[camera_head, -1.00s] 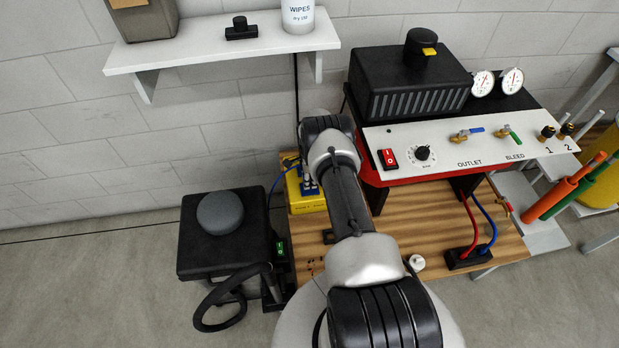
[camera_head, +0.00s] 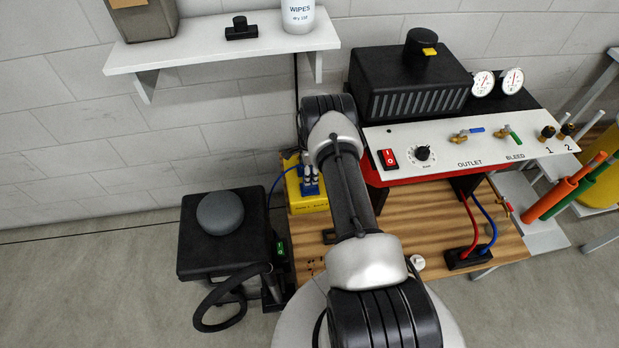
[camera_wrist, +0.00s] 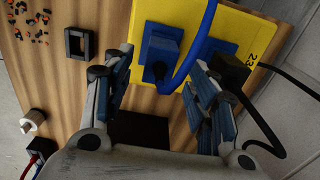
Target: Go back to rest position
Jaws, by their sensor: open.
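My gripper (camera_wrist: 160,98) shows in the wrist view, its two fingers spread apart with nothing seen held between them. It is over the wooden bench top (camera_wrist: 65,80), beside a yellow box (camera_wrist: 225,28) with blue connectors (camera_wrist: 160,48) and a blue cable. The yellow box (camera_head: 312,205) stands at the bench's left rear, just left of my arm.
A black-and-red machine (camera_head: 410,90) with gauges and a valve panel (camera_head: 465,145) stands close right of my arm. A white shelf (camera_head: 220,45) hangs behind. A black unit (camera_head: 225,255) with a grey knob is at left. A black square frame (camera_wrist: 79,44) lies on the bench.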

